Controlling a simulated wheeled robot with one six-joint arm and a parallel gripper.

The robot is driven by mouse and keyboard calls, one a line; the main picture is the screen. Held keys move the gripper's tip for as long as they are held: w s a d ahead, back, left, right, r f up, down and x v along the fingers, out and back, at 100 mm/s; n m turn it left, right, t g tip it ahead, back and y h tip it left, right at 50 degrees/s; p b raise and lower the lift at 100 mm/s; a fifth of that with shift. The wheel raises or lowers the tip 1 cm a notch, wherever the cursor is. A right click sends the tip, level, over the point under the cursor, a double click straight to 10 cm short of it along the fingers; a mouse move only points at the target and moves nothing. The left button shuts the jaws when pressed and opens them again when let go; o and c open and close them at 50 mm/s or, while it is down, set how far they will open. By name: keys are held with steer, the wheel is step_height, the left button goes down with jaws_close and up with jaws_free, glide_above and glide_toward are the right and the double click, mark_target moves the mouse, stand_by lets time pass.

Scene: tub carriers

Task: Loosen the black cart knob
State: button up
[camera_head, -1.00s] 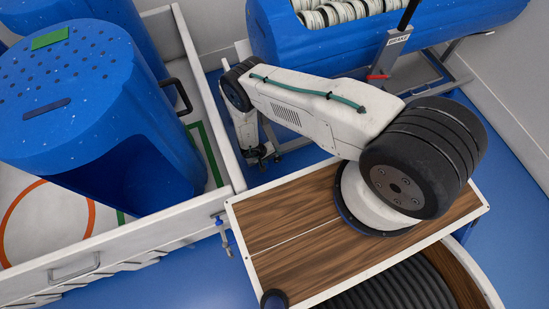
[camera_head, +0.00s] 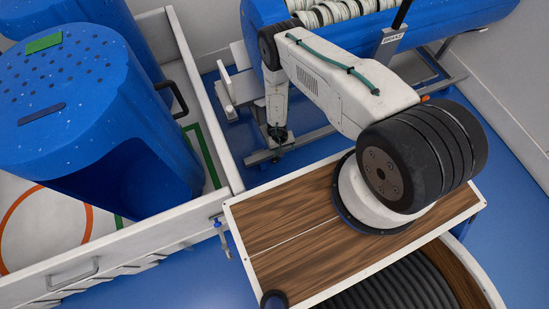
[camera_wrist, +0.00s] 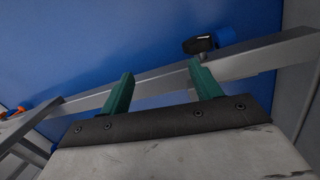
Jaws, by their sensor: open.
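The black knob (camera_wrist: 198,44) shows in the wrist view, at the far edge of a grey metal cart rail (camera_wrist: 150,82), against a blue surface. It lies just beyond the tip of my right-hand green finger. My gripper (camera_wrist: 160,69) has its two green fingers spread, with nothing held between them. The knob is right of the gap between the fingers, and I cannot tell whether a finger touches it. In the head view my gripper (camera_head: 279,135) points down beside the cart frame (camera_head: 315,137). I cannot make out the knob there.
In the head view, a large blue tub (camera_head: 330,38) lies on the cart behind my arm. A white-walled tray (camera_head: 185,75) with blue tubs stands at left. Blue floor (camera_head: 235,160) shows between.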

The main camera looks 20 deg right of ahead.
mark_target(276, 157)
steer(key=a+y, duration=0.1)
steer(key=a+n+y, duration=0.1)
steer(key=a+y, duration=0.1)
steer(key=shift+r+n+t, duration=0.2)
steer(key=shift+n+t, duration=0.1)
steer(key=shift+t, duration=0.1)
steer(key=shift+a+f, duration=0.1)
steer(key=shift+a, duration=0.1)
steer(key=shift+w+a+f, duration=0.1)
steer(key=shift+a+f, duration=0.1)
steer(key=shift+f, duration=1.05)
steer(key=shift+s+a+f, duration=0.1)
steer(key=shift+a+f, duration=0.05)
steer(key=shift+f, duration=1.1)
steer(key=shift+w+a+f, duration=0.1)
steer(key=shift+a+f, duration=0.1)
steer(key=shift+f, duration=1.05)
steer(key=c, duration=1)
